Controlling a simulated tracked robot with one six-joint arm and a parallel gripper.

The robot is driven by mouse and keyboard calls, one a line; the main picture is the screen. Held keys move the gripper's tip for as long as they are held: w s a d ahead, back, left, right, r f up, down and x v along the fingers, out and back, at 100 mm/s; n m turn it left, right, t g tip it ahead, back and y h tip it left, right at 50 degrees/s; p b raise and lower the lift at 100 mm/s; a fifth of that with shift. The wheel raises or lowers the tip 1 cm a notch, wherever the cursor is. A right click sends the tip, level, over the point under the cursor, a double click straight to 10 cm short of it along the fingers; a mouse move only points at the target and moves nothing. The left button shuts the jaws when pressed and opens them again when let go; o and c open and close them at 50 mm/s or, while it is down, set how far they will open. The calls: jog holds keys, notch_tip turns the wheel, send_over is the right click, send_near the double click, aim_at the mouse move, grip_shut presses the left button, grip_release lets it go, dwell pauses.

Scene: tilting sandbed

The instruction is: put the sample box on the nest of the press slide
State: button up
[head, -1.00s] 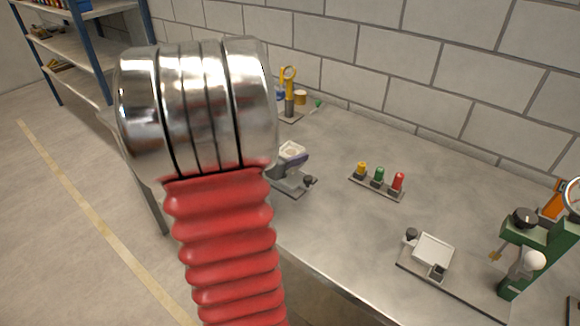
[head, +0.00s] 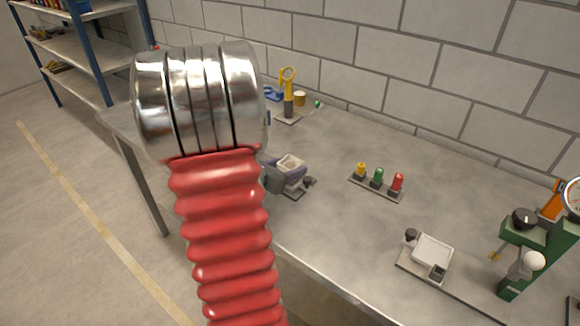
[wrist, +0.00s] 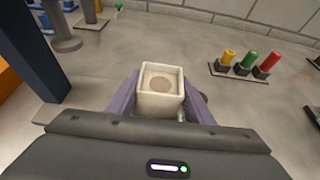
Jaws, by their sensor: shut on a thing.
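The sample box (wrist: 161,84) is a small cream open-topped box with a round grey patch inside. My gripper (wrist: 160,105) has its purple jaws closed on the box's two sides. In the head view the box (head: 290,163) and my gripper (head: 283,170) are at the left part of the bench, partly behind my arm. They are over or beside a small dark base with a black knob (head: 310,181); I cannot tell whether the box touches it. A white square seat (head: 433,250) on a dark plate, perhaps the slide's nest, stands left of the green press (head: 535,255).
A strip with yellow, green and red buttons (head: 378,180) stands mid-bench. A yellow-handled tool (head: 288,88) stands at the back left. A dark blue post (wrist: 30,50) is at left in the wrist view. The bench between the buttons and the white seat is clear.

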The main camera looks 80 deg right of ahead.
jog(key=o, duration=1)
jog(key=shift+c, duration=0.2)
jog(key=shift+w+a+r, duration=0.25)
jog(key=shift+a, duration=0.2)
jog(key=v, duration=1.1)
jog(key=shift+r, duration=0.1)
